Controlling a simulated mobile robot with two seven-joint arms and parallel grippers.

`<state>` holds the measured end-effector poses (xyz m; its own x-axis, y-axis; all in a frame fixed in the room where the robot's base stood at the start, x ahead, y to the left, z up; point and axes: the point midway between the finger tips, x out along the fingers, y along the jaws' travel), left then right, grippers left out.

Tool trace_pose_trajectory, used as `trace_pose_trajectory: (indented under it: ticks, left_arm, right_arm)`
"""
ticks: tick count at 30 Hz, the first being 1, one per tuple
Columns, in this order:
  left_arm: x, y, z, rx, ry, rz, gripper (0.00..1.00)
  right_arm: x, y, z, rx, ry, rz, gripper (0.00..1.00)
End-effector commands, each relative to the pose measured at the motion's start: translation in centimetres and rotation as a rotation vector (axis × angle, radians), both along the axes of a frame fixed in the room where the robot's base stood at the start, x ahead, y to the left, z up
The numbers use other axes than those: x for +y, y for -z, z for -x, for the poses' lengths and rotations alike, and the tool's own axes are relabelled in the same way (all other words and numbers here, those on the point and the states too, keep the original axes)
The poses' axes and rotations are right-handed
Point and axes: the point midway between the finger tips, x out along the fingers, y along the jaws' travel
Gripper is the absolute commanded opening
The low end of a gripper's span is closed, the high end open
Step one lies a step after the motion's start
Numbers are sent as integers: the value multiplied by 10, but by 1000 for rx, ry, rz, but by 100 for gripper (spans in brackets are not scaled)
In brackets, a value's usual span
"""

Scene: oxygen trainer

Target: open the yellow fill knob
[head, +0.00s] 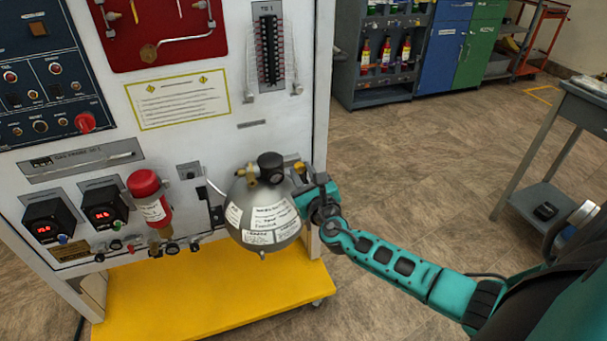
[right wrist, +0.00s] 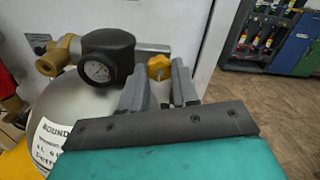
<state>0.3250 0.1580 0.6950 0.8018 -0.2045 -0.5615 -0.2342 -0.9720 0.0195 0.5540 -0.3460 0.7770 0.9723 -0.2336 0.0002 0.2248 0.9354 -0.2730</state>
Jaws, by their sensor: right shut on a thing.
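The yellow fill knob (right wrist: 159,67) sits at the right end of the metal fitting on top of a round grey bottle (head: 262,212). In the head view the knob (head: 298,166) shows as a small yellow patch. My right gripper (right wrist: 160,80) reaches it from the right, with one finger on each side, and is shut on it. In the head view the right gripper (head: 305,180) is beside the bottle's upper right. A black gauge (right wrist: 106,56) stands left of the knob. My left gripper is not in view.
The bottle hangs at the front of a white trainer panel (head: 180,108), above a yellow base (head: 215,295). A red cylinder (head: 150,200) is left of it. A grey cart (head: 580,110) stands at right, with open floor between.

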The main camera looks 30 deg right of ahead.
Motion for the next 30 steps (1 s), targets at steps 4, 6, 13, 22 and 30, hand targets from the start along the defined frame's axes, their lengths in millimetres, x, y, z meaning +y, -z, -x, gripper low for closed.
trace_pose_trajectory:
  ticks: [4,6,13,22,30]
  left_arm:
    - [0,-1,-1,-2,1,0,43]
    - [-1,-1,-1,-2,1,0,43]
    - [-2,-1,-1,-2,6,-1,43]
    - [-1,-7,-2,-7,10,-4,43]
    - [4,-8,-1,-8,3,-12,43]
  right_arm:
    - [0,0,0,1,-1,3,39]
    - [0,0,0,1,-1,2,46]
    - [0,0,0,0,0,1,55]
    - [3,0,16,2,0,0,55]
    - [16,0,69,3,-2,1,55]
